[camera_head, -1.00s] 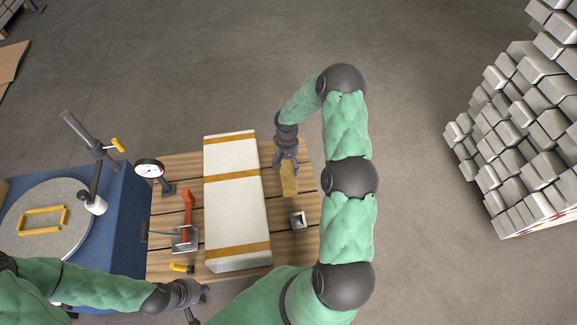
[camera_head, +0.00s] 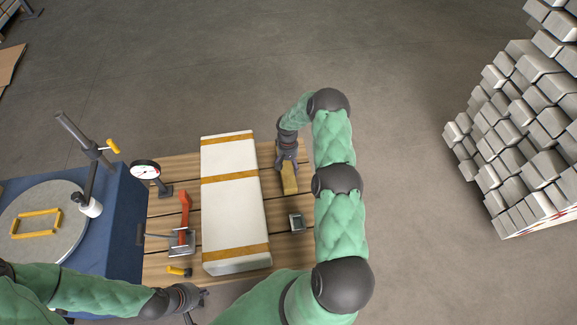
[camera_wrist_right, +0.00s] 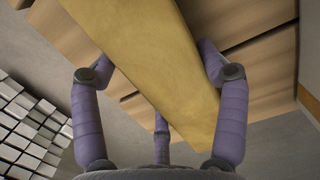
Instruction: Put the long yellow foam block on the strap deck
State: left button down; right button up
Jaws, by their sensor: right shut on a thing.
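The long yellow foam block (camera_head: 290,180) is at the right side of the wooden slatted table, with its far end in my right gripper (camera_head: 287,163). In the right wrist view the block (camera_wrist_right: 160,60) lies between the fingers of my right gripper (camera_wrist_right: 157,72), which is shut on it. I cannot tell whether the block touches the planks. A long white box with yellow-brown bands (camera_head: 234,205), perhaps the strap deck, lies left of the block, apart from it. My left gripper (camera_head: 200,302) is empty near the table's front edge, its fingers apart.
A red-handled clamp (camera_head: 184,225), a dial gauge (camera_head: 146,171) and a small yellow-handled tool (camera_head: 179,271) are left of the white box. A small metal block (camera_head: 296,221) is on its right. A blue stand (camera_head: 110,230) carries a round plate with a yellow frame.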

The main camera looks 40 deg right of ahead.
jog(key=o, duration=0.5)
jog(key=shift+f, duration=0.15)
jog(key=o, duration=0.4)
jog(key=shift+o, duration=0.2)
jog(key=shift+r, duration=0.35)
notch_tip(320, 180, up, 12)
jog(key=w+p, duration=0.1)
jog(key=shift+d+f+p, duration=0.15)
jog(key=shift+d+p, duration=0.15)
jog(key=shift+p, duration=0.05)
jog(key=shift+w, duration=0.15)
